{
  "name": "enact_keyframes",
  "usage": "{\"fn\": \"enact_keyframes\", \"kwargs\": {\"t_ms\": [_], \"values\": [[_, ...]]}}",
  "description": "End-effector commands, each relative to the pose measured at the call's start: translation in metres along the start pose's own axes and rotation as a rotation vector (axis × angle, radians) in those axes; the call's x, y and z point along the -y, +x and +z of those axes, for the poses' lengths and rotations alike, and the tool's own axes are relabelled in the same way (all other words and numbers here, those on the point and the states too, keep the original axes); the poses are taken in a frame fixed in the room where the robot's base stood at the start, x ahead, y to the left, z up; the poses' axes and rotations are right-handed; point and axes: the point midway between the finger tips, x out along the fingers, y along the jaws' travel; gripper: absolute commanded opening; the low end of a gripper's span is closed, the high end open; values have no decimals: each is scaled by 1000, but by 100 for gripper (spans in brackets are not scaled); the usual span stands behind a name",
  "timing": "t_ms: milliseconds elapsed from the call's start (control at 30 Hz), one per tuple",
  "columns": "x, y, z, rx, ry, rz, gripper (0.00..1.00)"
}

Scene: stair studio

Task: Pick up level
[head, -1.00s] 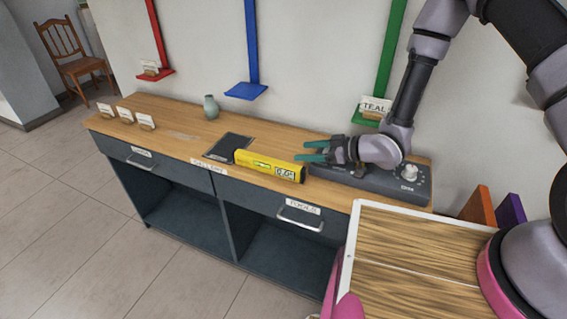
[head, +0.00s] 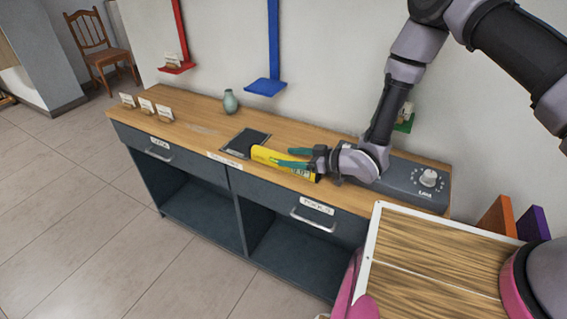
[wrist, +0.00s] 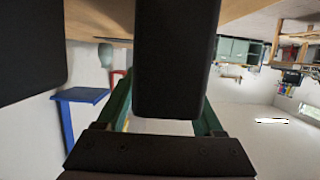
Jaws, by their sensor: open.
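The level is a yellow bar (head: 262,154) lying on the wooden counter top in the head view, beside a dark flat pad. My gripper (head: 282,157) is open, and its two teal fingers reach leftward across the level, hiding much of its middle and right part. I cannot tell whether the fingers are around the level or just above it. In the wrist view the teal fingers (wrist: 162,108) show at either side of a large dark block, and the level cannot be made out clearly.
The counter (head: 195,110) also holds a green vase (head: 230,101), several small cards at the left, the dark pad (head: 246,142) and a grey device with a knob (head: 418,182). A blue wall shelf (head: 265,87) hangs behind. A wood-topped panel (head: 440,255) is at front right.

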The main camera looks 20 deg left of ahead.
Motion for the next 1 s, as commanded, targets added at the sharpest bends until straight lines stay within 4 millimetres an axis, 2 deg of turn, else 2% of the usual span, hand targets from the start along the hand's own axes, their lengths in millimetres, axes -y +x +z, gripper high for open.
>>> {"fn": "enact_keyframes", "kwargs": {"t_ms": [133,367,467,500,567,867,1000], "values": [[0,13,1,1,0,1,69],[-1,14,1,1,1,2,69],[-1,14,1,1,1,2,34],[-1,14,1,1,1,2,19],[-1,14,1,1,1,2,0],[-1,14,-1,0,1,2,0],[-2,10,-14,-2,1,2,0]]}}
